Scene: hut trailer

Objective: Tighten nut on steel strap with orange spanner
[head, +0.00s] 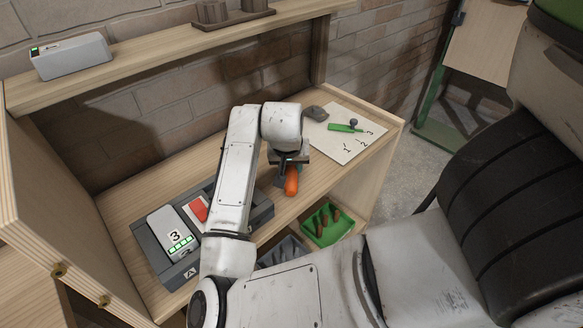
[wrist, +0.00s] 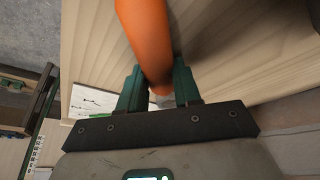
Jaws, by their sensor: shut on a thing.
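My gripper (head: 285,172) is over the wooden bench, right of its middle, pointing down. It is shut on the orange spanner (head: 291,182), whose thick rounded orange part juts toward the bench's front edge. In the wrist view the orange spanner (wrist: 148,45) runs from the top edge down between the two dark green fingers of my gripper (wrist: 158,88). The spanner's working end is hidden by my gripper. I cannot make out the nut or the steel strap. A grey piece (head: 315,113) lies behind my gripper, but I cannot tell what it is.
A white sheet (head: 350,150) marked with numbers lies at the bench's right end, with a green lever-like piece (head: 343,128) on it. A grey charger-like tray (head: 263,213) stands front left. A green bin (head: 312,233) sits below the front edge. A shelf (head: 160,50) overhangs the back.

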